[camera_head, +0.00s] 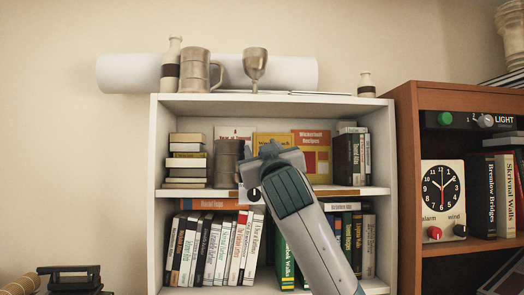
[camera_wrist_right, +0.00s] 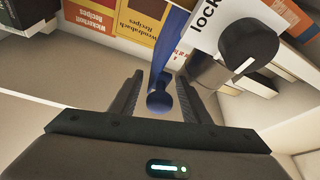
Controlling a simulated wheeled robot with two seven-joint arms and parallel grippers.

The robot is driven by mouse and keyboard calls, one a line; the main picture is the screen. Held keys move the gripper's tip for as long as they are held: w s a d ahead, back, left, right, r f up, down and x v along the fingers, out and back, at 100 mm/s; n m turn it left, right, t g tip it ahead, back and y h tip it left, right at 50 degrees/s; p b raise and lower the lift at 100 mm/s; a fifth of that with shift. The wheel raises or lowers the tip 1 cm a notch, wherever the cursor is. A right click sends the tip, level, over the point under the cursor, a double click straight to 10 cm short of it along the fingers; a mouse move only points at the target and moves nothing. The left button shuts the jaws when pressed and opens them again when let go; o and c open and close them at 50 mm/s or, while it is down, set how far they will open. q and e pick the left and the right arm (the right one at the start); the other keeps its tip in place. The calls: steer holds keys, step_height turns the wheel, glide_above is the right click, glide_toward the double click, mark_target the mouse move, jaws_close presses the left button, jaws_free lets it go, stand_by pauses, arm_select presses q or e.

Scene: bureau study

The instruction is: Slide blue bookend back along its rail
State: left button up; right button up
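The blue bookend (camera_wrist_right: 172,45) shows in the right wrist view as a tall blue strip with a round blue knob (camera_wrist_right: 158,101) at its near end. My right gripper (camera_wrist_right: 160,90) is open, with one finger on each side of the knob and a visible gap to each. In the head view my right gripper (camera_head: 270,158) is at the upper shelf of the white bookcase and hides the bookend. The rail cannot be made out. My left gripper is not in view.
A black lock knob (camera_wrist_right: 250,45) on a white "lock" plate (camera_wrist_right: 205,22) sits close to the right finger. A brown cabinet (camera_head: 408,150) stands at the right.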

steer(key=shift+s, duration=0.1)
steer(key=shift+s+d+f+b, duration=0.15)
steer(key=shift+s+f+b, duration=0.1)
steer(key=shift+s+b, duration=0.25)
steer(key=b+v, duration=0.7)
steer(key=v, duration=0.9)
steer(key=shift+b, duration=0.3)
